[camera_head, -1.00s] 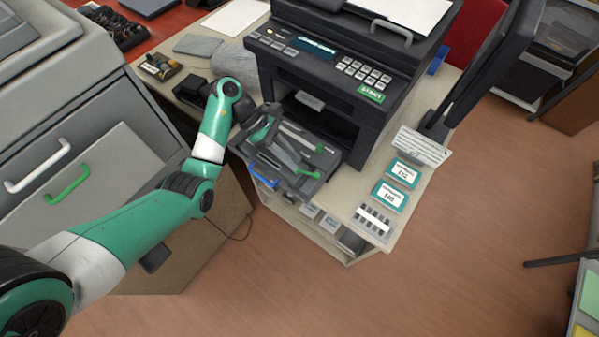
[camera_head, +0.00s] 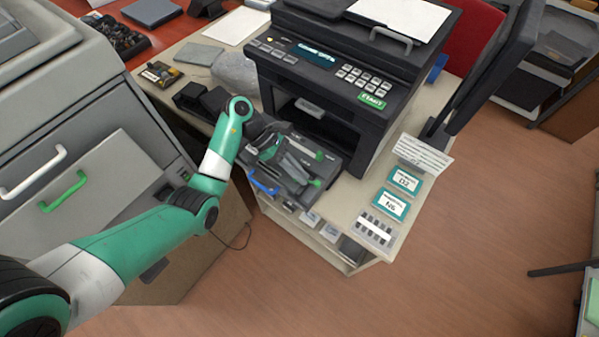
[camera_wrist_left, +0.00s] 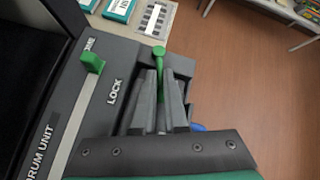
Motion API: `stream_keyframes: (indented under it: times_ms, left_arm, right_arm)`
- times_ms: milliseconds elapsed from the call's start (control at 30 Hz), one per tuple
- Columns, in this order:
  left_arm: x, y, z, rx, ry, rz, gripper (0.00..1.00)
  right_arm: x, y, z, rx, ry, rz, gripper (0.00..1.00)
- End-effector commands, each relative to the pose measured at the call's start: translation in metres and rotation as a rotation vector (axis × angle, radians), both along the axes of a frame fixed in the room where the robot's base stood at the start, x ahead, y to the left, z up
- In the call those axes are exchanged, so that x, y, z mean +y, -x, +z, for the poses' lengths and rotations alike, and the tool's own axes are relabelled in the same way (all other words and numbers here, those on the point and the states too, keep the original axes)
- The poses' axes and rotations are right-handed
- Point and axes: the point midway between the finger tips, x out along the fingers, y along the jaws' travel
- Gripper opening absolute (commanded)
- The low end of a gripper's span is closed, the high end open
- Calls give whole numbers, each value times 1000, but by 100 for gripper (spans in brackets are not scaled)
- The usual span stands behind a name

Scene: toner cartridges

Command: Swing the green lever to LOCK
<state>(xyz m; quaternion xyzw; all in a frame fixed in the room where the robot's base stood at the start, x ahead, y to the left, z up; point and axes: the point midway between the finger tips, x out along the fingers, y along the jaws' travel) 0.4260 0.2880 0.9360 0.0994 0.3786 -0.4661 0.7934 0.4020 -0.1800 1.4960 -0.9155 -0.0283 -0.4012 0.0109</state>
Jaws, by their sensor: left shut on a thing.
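The green lever (camera_wrist_left: 158,52) stands at the edge of the dark drum unit (camera_wrist_left: 112,62), its round knob beyond my fingertips and its stem running back between them. My left gripper (camera_wrist_left: 162,84) is shut on the lever's stem in the left wrist view. The LOCK lettering (camera_wrist_left: 115,91) is printed on the drum unit just left of my fingers. In the head view the lever's green knob (camera_head: 316,183) shows at the right end of the pulled-out unit, with my left gripper (camera_head: 305,175) beside it. My right gripper is not in view.
A green tab (camera_wrist_left: 92,62) sits on a pale rail left of the lever. The printer (camera_head: 340,85) stands behind the unit. Teal-labelled boxes (camera_head: 389,204) and a grey tray (camera_head: 374,230) lie to the right on the table. A blue handle (camera_head: 263,187) is in front.

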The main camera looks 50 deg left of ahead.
Motion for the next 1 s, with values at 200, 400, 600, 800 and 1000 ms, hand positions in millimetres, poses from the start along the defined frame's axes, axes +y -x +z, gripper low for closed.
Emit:
stream_keyframes:
  times_ms: [200,400,600,800,1000]
  left_arm:
    - [3,-7,-4,1,-1,-113,0]
    - [6,-13,-1,3,-1,-254,0]
    - [6,-16,-1,2,-1,-334,0]
    - [6,-16,0,1,-1,-347,0]
    - [6,-16,0,1,-1,-346,19]
  right_arm:
    - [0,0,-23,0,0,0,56]
    - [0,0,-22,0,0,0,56]
    - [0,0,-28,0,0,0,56]
    - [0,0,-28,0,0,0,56]
    - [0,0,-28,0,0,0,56]
